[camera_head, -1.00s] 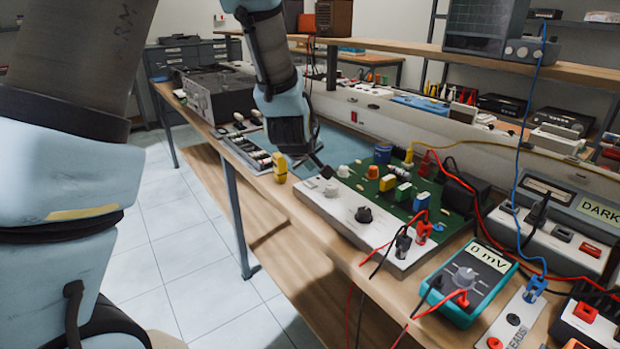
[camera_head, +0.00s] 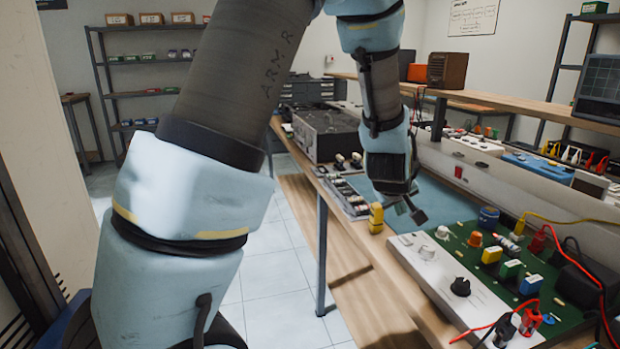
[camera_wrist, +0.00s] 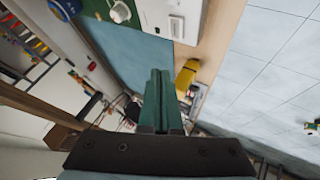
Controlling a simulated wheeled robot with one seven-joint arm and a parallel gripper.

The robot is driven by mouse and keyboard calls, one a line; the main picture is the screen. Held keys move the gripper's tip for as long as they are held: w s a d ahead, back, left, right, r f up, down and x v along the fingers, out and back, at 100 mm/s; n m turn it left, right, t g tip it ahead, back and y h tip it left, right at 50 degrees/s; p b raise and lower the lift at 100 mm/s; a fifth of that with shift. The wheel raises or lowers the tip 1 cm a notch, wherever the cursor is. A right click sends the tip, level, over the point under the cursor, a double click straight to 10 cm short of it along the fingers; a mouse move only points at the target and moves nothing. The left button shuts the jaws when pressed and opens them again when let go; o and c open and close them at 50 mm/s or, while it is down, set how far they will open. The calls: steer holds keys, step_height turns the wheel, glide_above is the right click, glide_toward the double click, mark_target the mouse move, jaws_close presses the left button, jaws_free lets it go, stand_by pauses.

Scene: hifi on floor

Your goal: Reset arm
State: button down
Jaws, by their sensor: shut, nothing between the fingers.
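My gripper (camera_head: 411,210) hangs from my raised arm over the workbench, near the left end of the white-and-green circuit board (camera_head: 440,268). In the wrist view its two green fingers (camera_wrist: 160,90) are pressed together with nothing between them. The gripper appears apart from both the block and the board.
A blue-green mat (camera_head: 445,200) lies on the bench behind the gripper. A strip of small parts (camera_head: 345,195) and a dark instrument (camera_head: 327,133) stand farther along. A raised shelf (camera_head: 480,101) runs along the back. The tiled floor (camera_head: 280,285) left of the bench is clear.

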steer(key=a+m+g+y, duration=0.1)
steer(key=a+g+y, duration=0.1)
steer(key=a, duration=1.4)
steer(key=s+a+g+y, duration=0.1)
steer(key=s+a, duration=0.4)
steer(key=a, duration=0.4)
steer(key=s+a+m+g+y, duration=0.1)
steer(key=s+a+g, duration=0.1)
steer(key=s+a, duration=0.3)
steer(key=a, duration=0.3)
steer(key=shift+s+a+m+y, duration=0.15)
steer(key=shift+a+m+y, duration=0.15)
steer(key=shift+a+y, duration=0.1)
steer(key=shift+d, duration=0.1)
